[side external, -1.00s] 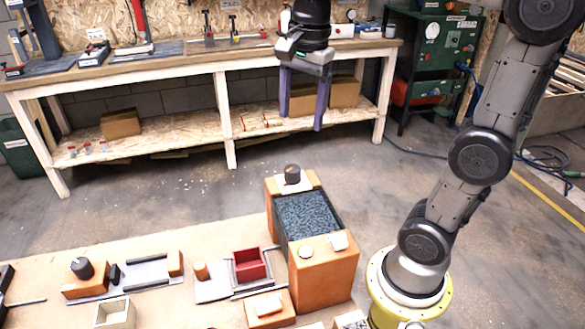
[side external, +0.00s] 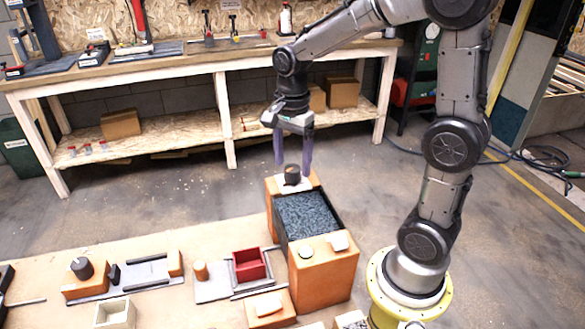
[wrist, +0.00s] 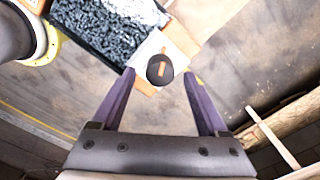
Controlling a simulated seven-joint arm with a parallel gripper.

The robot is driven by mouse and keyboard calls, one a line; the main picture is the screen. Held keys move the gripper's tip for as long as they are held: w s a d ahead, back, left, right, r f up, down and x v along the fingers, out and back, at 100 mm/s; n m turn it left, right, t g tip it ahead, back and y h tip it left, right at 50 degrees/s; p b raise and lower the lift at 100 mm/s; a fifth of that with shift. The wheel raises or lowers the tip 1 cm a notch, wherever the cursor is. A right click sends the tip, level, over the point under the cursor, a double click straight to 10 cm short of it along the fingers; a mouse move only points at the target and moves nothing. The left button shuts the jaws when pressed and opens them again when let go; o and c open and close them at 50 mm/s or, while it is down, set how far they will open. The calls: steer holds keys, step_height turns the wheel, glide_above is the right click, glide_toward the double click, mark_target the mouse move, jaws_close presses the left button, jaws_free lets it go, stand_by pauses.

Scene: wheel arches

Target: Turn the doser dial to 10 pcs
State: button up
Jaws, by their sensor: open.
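The doser is an orange box (side external: 325,272) with an open top full of dark grey pieces (side external: 304,214). A black round dial (side external: 292,174) stands on a white plate at its back end. In the wrist view the dial (wrist: 160,69) shows an orange-brown pointer mark on its top. My gripper (side external: 292,165) points down at the dial, its purple fingers open. In the wrist view my gripper (wrist: 158,76) has one finger on each side of the dial's picture position, with gaps. I cannot make out any scale numbers. Contact is not visible.
A red tray (side external: 249,264) sits in a grey fixture left of the doser. An orange block with a black knob (side external: 83,270) and a cream box (side external: 115,313) stand farther left. A workbench (side external: 200,55) runs along the back. The floor behind the doser is clear.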

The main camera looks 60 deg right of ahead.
steer(key=shift+f, duration=1.3)
steer(key=shift+c, duration=0.4)
jaws_close()
